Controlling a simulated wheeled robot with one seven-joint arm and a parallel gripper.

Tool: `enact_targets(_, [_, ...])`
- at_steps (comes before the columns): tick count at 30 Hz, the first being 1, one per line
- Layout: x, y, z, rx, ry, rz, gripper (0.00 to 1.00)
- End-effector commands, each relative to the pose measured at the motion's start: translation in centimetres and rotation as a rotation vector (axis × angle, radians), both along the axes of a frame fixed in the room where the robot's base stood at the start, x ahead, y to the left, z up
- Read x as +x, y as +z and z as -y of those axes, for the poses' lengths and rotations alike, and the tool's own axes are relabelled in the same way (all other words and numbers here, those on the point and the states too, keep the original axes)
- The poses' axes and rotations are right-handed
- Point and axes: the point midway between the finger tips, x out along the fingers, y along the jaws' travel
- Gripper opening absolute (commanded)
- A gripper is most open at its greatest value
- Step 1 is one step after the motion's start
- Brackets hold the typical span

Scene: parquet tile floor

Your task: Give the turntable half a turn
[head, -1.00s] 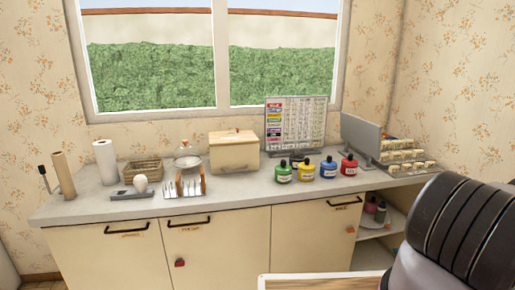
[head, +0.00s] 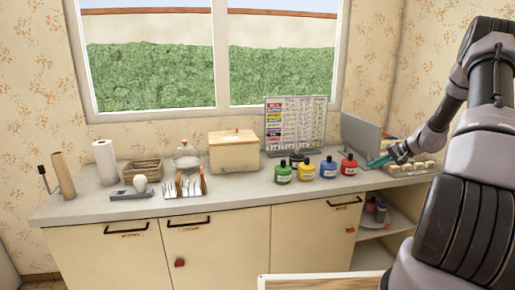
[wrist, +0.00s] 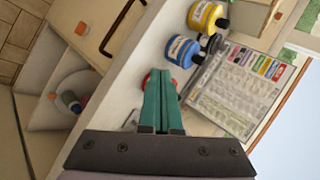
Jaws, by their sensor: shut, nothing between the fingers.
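The turntable (head: 367,219) appears to be a pale round disc inside the open shelf at the right end of the cabinet. A couple of small bottles (head: 381,211) stand on it, and my arm hides part of its surroundings. My gripper (head: 378,162) has teal fingers pressed together and empty. It is above the counter's right end, higher than the turntable and apart from it. In the wrist view, the fingertips (wrist: 160,74) overlap a red bottle.
Green, yellow, blue (head: 328,168) and red (head: 349,165) bottles stand on the counter (head: 240,190). A chart board (head: 296,125) and a grey screen (head: 358,137) stand behind them. Small jars (head: 411,168) are at the right end. Cabinet doors below are closed.

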Motion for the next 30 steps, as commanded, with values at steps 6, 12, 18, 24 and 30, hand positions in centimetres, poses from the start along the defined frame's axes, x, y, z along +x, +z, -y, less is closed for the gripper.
enact_targets(6, [-2.7, 10.9, -7.0, -0.117, 0.109, -0.033, 0.00])
enact_targets(12, [-7.5, 19.0, -12.8, -0.226, 0.165, -0.054, 0.00])
enact_targets(18, [-13.9, 25.4, -17.6, -0.330, 0.189, -0.054, 0.00])
enact_targets(24, [-21.4, 30.0, -21.1, -0.421, 0.185, -0.031, 0.00])
enact_targets(30, [-29.2, 32.6, -23.2, -0.493, 0.158, 0.016, 0.00])
